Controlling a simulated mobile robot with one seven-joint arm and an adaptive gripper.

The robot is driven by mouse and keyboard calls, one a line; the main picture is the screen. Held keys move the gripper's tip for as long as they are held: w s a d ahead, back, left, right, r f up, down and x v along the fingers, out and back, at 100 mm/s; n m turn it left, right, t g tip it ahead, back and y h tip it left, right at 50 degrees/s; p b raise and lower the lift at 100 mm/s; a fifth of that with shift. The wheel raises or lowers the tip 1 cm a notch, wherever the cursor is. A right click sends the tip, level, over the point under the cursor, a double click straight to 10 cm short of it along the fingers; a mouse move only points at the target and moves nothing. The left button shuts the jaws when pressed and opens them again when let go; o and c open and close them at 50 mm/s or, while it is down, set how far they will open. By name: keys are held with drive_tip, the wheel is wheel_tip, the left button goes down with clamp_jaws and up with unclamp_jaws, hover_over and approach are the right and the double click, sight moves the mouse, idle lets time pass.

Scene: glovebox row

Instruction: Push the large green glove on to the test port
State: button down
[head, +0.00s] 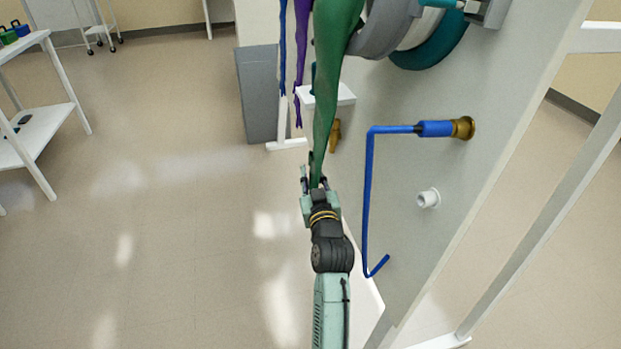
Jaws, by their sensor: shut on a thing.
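The large green glove (329,80) hangs long and tapering from the top edge of the head view, beside the panel. Its narrow lower end is between the fingers of my gripper (315,178), which is shut on it. The glove's upper end is cut off by the frame. A grey ring port (379,34) sits on the panel right behind the glove's upper part. I cannot tell whether the glove is around this ring or only in front of it, nor whether this is the test port.
A blue bent rod (369,190) with a brass fitting (463,128) and a white stub (428,198) stick out from the panel (480,75). Purple (300,60) and blue (283,50) strips hang left of the glove. A grey bin (258,95) stands behind.

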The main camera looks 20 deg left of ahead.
drive_tip(key=w+d+b, duration=0.3)
drive_tip(key=d+b, duration=0.1)
drive_tip(key=d, duration=0.1)
drive_tip(key=shift+w+f, duration=0.25)
drive_tip(key=shift+f, duration=0.05)
idle(3.4)
drive_tip(key=shift+w+d+r+b, duration=0.1)
drive_tip(key=shift+w+d+b, duration=0.2)
drive_tip(key=shift+d, duration=0.2)
idle(0.7)
